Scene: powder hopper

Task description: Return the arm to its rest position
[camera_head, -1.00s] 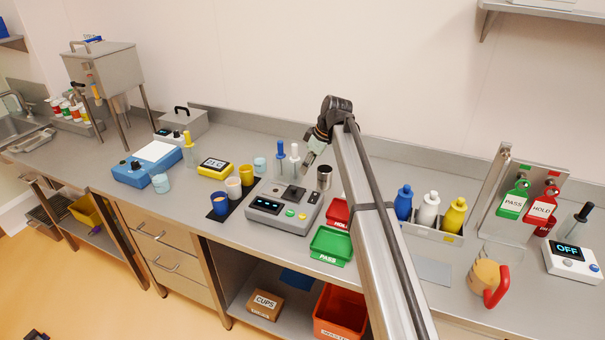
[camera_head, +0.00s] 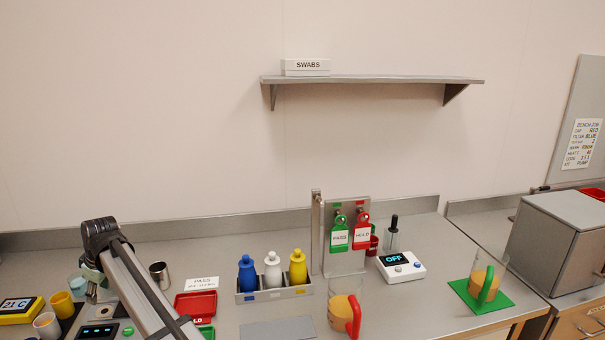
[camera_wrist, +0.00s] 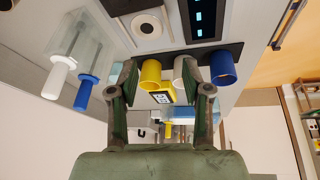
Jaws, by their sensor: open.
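My gripper (camera_wrist: 160,70) is open, with its two fingers spread apart and nothing held between them. I cannot tell how far the cups are from the fingertips.
A steel cup (camera_head: 160,275), a red tray (camera_head: 196,305) and a rack (camera_head: 275,292) of blue, white and yellow bottles stand near my arm. A tag stand (camera_head: 345,263) and a jug (camera_head: 344,312) stand farther right. A wall shelf (camera_head: 372,79) hangs above; the space below it is open.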

